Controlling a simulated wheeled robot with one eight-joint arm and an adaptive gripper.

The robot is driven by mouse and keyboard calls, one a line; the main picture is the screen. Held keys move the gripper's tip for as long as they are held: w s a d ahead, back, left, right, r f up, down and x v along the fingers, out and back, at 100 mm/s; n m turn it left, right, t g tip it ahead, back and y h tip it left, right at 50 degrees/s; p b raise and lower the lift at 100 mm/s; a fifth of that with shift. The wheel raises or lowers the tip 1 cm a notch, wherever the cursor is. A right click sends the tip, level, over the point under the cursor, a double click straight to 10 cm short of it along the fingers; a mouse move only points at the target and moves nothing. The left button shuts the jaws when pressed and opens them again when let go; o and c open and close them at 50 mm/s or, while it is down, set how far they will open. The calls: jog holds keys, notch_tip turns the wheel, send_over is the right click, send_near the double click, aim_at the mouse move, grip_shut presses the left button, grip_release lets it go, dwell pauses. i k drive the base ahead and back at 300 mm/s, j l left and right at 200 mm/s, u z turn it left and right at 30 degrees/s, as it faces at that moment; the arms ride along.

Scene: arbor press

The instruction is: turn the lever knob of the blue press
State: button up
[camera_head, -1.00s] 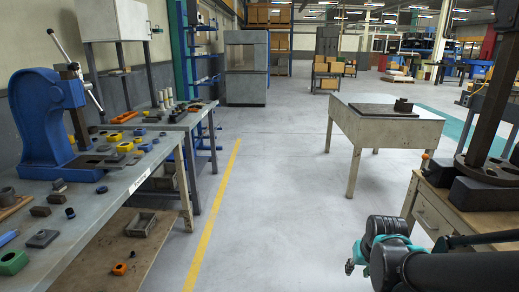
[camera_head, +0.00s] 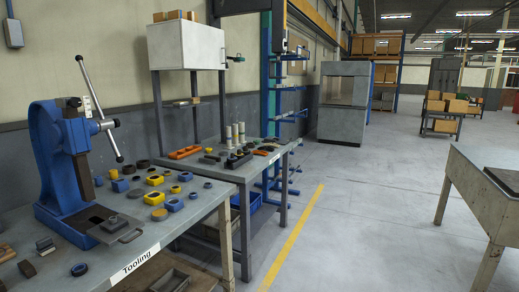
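The blue press (camera_head: 50,160) stands on the tooling bench at the left, upright, with a dark vertical ram (camera_head: 83,172) above its base plate. Its metal lever (camera_head: 98,100) crosses the hub on the right side of the press head and leans, upper end to the left. One dark lever knob (camera_head: 80,59) is at the upper end and another (camera_head: 119,158) is at the lower end. My gripper is out of the picture, so its state and its distance from the lever do not show.
The tooling bench (camera_head: 140,245) holds several small blue, yellow and dark parts around the press. A second bench (camera_head: 245,172) with a white cabinet (camera_head: 188,45) stands behind it. The floor (camera_head: 375,220) right of the yellow line is clear up to a grey table (camera_head: 480,190).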

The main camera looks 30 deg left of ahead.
aim_at(117, 122)
jog(key=i, duration=1.85)
jog(key=i+u, duration=0.25)
jog(key=i, duration=0.15)
jog(key=i+l+u, duration=0.2)
jog(key=i, duration=0.2)
jog(key=i+l+u, duration=0.25)
jog(key=i+j+u, duration=0.1)
jog(key=u, duration=2.95)
